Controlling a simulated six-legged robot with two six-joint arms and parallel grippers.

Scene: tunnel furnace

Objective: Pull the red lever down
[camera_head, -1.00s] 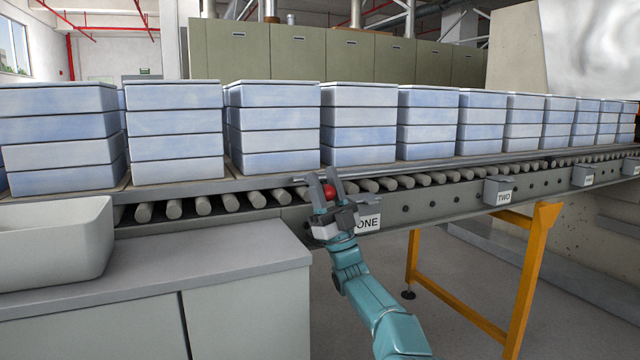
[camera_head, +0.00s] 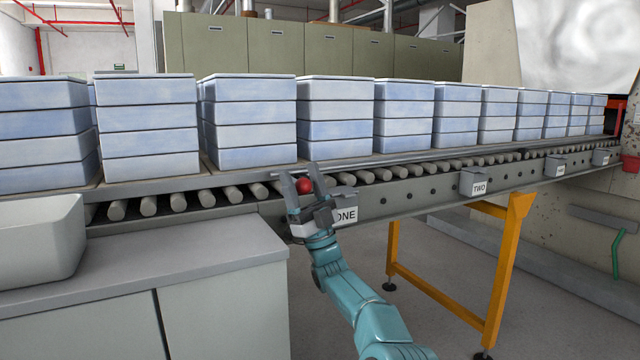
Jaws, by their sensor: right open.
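The lever's red ball knob (camera_head: 304,185) shows at the conveyor's near side, by the box labelled ONE (camera_head: 345,215). My right gripper (camera_head: 302,181) is open, and its two fingers stand on either side of the red knob in the picture. I cannot tell whether the fingers touch the knob. The lever's shaft is hidden behind the gripper. My left gripper is not in view.
The roller conveyor (camera_head: 400,195) runs across the view with stacks of bluish trays (camera_head: 335,113) behind the rollers. A grey cabinet (camera_head: 225,310) with a white basin (camera_head: 38,240) stands at the left. Boxes such as TWO (camera_head: 474,184) line the rail above a yellow leg (camera_head: 508,265).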

